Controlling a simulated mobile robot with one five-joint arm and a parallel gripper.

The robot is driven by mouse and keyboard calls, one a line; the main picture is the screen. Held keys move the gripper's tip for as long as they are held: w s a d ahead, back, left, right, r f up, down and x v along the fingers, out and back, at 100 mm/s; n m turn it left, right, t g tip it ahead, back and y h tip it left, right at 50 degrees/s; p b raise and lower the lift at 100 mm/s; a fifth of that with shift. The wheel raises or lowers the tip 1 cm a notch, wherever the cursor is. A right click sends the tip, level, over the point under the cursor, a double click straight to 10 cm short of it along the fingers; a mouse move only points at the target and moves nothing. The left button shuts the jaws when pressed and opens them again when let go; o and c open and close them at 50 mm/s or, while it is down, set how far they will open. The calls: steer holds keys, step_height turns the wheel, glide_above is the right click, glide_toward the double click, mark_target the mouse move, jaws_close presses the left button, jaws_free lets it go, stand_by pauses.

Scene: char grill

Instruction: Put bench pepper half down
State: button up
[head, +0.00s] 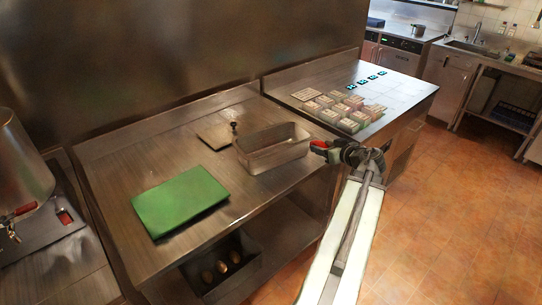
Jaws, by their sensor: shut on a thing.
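A red pepper half (320,144) shows at the tip of my gripper (326,149). My gripper is shut on it and holds it near the right front edge of the steel bench, just right of the metal pan. The dark fingers hide part of the pepper half. The steel bench (112,182) carries a green board (180,200) at its front left. I cannot tell the exact height of the pepper half above the bench.
A deep metal pan (272,155) stands on the bench beside my gripper. A dark flat plate (214,136) with a small black-topped item lies behind it. A black bin (222,268) sits on the lower shelf. Several small boxes (345,112) stand on the right counter.

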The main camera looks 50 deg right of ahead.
steer(key=w+a+n+y, duration=0.5)
steer(key=w+a+y, duration=0.1)
steer(key=w+a, duration=0.9)
steer(key=w+d+f+b, duration=0.1)
steer(key=w+d, duration=0.6)
steer(key=d, duration=0.5)
steer(key=shift+f+t+b, duration=0.3)
steer(key=shift+b, duration=0.05)
steer(key=shift+w+d+f+b, duration=0.1)
steer(key=shift+d+f+b, duration=0.05)
steer(key=shift+f+b, duration=0.95)
steer(key=shift+w+d+f+b, duration=0.1)
steer(key=shift+d+f+b, duration=0.05)
steer(key=shift+f+b, duration=0.9)
steer(key=shift+s, duration=0.1)
steer(key=shift+s+a+f, duration=0.1)
steer(key=shift+s+a, duration=0.05)
steer(key=o, duration=1.3)
steer(key=shift+a+b, duration=0.1)
steer(key=shift+b, duration=0.2)
steer(key=shift+o, duration=0.2)
